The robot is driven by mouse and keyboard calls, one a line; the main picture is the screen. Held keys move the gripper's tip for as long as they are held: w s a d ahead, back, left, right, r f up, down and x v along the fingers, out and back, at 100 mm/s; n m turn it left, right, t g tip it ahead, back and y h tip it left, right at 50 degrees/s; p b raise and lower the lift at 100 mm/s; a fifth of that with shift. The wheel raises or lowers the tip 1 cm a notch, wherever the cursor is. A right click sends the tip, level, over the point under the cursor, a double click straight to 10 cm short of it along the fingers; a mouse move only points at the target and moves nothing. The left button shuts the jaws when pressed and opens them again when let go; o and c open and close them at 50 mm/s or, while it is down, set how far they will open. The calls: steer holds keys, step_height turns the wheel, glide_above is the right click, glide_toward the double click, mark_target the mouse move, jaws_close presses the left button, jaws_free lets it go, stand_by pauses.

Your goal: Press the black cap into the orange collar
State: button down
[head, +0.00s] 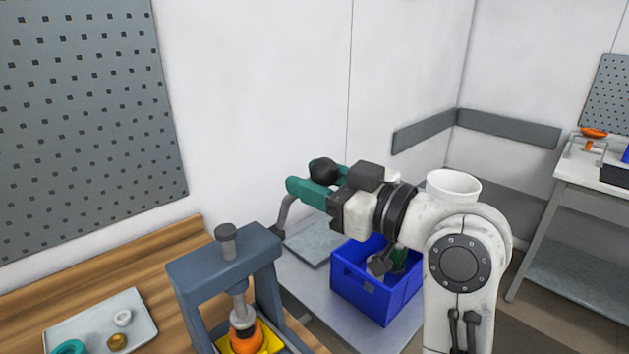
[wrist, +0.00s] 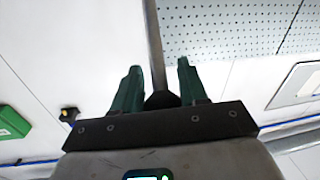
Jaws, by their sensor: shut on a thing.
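A blue-grey arbor press (head: 222,262) stands on the wooden bench. The orange collar (head: 246,343) sits on a yellow base under the press's ram (head: 240,303). The black cap (head: 242,323) shows at the top of the collar, below the ram; how deep it sits I cannot tell. My gripper (head: 312,188) has green fingers and is up to the right of the press, shut on its grey lever (head: 285,212). In the wrist view the lever's rod and black ball knob (wrist: 162,99) lie between the fingers (wrist: 160,85).
A light tray (head: 90,335) at the lower left holds a white ring, a brass piece and a teal ring. A blue crate (head: 375,285) stands on a grey surface right of the press, below my arm. A pegboard (head: 85,120) hangs on the wall. Another bench (head: 600,180) is far right.

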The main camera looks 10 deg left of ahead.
steer(key=s+d+f+n+t+y+b, duration=0.1)
steer(key=f+b, duration=0.5)
steer(key=b, duration=1.2)
steer(key=s+d+f+n+t+y+b, duration=0.1)
steer(key=s+d+f+y+b, duration=0.2)
steer(key=b, duration=1.5)
step_height(320, 180, down, 4)
steer(key=d+y, duration=0.2)
steer(key=y, duration=0.3)
steer(key=shift+s+r+n+t, duration=0.15)
steer(key=shift+s+n+t, duration=0.15)
steer(key=shift+s+t, duration=0.1)
steer(key=shift+d, duration=0.1)
steer(key=c, duration=1.1)
jaws_free()
steer(key=shift+d, duration=0.2)
steer(key=o, duration=0.4)
steer(key=shift+a, duration=0.2)
